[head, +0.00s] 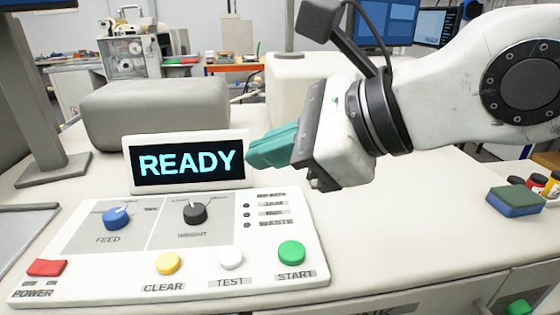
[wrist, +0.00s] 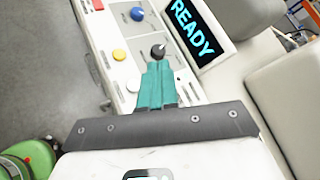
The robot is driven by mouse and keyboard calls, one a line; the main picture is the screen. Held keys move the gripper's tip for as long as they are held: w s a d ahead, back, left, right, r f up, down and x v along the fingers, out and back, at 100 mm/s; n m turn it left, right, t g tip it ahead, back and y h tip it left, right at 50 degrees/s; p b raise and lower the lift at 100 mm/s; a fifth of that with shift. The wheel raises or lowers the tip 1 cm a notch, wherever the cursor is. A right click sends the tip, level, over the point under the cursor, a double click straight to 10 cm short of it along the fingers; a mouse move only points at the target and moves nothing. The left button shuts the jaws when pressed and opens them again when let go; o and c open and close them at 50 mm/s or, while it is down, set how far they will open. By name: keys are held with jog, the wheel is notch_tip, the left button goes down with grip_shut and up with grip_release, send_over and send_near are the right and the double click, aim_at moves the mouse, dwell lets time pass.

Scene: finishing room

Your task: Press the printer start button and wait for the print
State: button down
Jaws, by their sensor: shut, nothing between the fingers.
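The printer control panel (head: 120,262) lies on the bench in the head view. Its green START button (head: 291,252) is at the panel's front right. A screen (head: 188,161) behind the panel reads READY in cyan letters; it also shows in the wrist view (wrist: 193,30). My gripper (head: 250,157) is shut and empty, with teal fingers. In the head view its tips appear by the screen's right edge, above and behind the START button. In the wrist view the fingers (wrist: 156,68) point over the panel, and I cannot make out the green button there.
The panel also has a yellow CLEAR button (head: 168,263), a white TEST button (head: 230,257), a red POWER switch (head: 47,268), a blue FEED knob (head: 117,218) and a black WEIGHT knob (head: 195,212). A sponge (head: 516,201) lies far right. The bench between panel and sponge is clear.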

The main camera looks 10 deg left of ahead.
jog(key=d+f+h, duration=0.1)
jog(key=w+d+f+h, duration=0.1)
jog(key=d+f+h, duration=0.1)
jog(key=f, duration=0.1)
jog(key=shift+w+d+f+n+t, duration=0.1)
jog(key=shift+w+n+t, duration=0.2)
jog(key=shift+w+n, duration=0.1)
jog(key=b, duration=0.4)
send_over(297, 254)
notch_tip(297, 254, down, 7)
jog(key=shift+f, duration=0.1)
jog(key=shift+f+b, duration=0.75)
jog(key=shift+f+b, duration=0.75)
jog(key=shift+b, duration=0.45)
dwell(1.7)
jog(key=shift+r, duration=0.8)
